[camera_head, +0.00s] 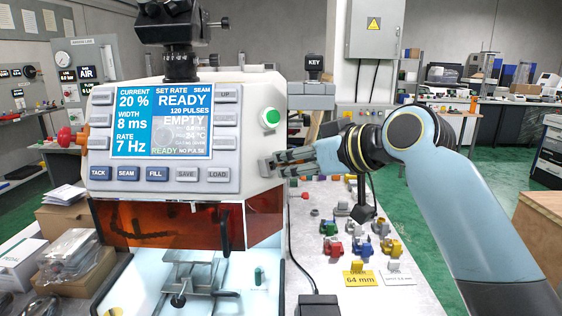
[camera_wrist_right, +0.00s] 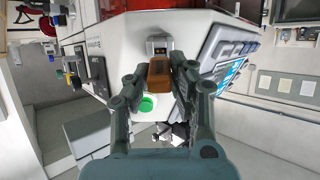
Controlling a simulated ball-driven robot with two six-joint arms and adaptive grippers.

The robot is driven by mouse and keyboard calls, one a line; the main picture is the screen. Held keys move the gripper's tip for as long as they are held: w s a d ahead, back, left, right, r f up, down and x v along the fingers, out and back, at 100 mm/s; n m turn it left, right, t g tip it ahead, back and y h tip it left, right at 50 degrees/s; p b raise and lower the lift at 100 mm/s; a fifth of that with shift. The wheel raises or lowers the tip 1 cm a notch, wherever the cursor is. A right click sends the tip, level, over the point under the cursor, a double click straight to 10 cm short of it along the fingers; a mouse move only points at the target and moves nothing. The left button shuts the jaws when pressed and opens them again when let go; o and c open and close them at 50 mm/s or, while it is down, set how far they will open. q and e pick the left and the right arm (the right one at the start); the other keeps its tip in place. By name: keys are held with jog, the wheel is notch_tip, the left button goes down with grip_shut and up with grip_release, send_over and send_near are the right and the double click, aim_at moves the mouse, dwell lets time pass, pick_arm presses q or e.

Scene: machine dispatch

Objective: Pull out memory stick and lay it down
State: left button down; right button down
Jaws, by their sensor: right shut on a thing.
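The memory stick (camera_wrist_right: 159,73) shows as a brown-orange block between the fingertips of my right gripper (camera_wrist_right: 158,85) in the right wrist view. The gripper is shut on it. A grey socket (camera_wrist_right: 159,44) on the white machine housing lies just beyond the stick; I cannot tell whether the stick's end is still inside it. In the head view, my right gripper (camera_head: 282,163) is at the right side of the machine (camera_head: 257,160), below the green button, and the stick is hidden there. My left gripper is not in view.
The green button (camera_head: 270,118) is close to my right gripper. The bench right of the machine holds several coloured parts (camera_head: 333,248), a yellow card (camera_head: 359,278) and a black box (camera_head: 318,305). Pale bench surface (camera_head: 302,225) is bare near the machine.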

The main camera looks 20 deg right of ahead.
jog(key=shift+p+v, duration=0.9)
jog(key=shift+v, duration=0.65)
notch_tip(320, 180, up, 7)
jog(key=p, duration=0.6)
jog(key=shift+f+p, duration=0.2)
jog(key=shift+p, duration=0.2)
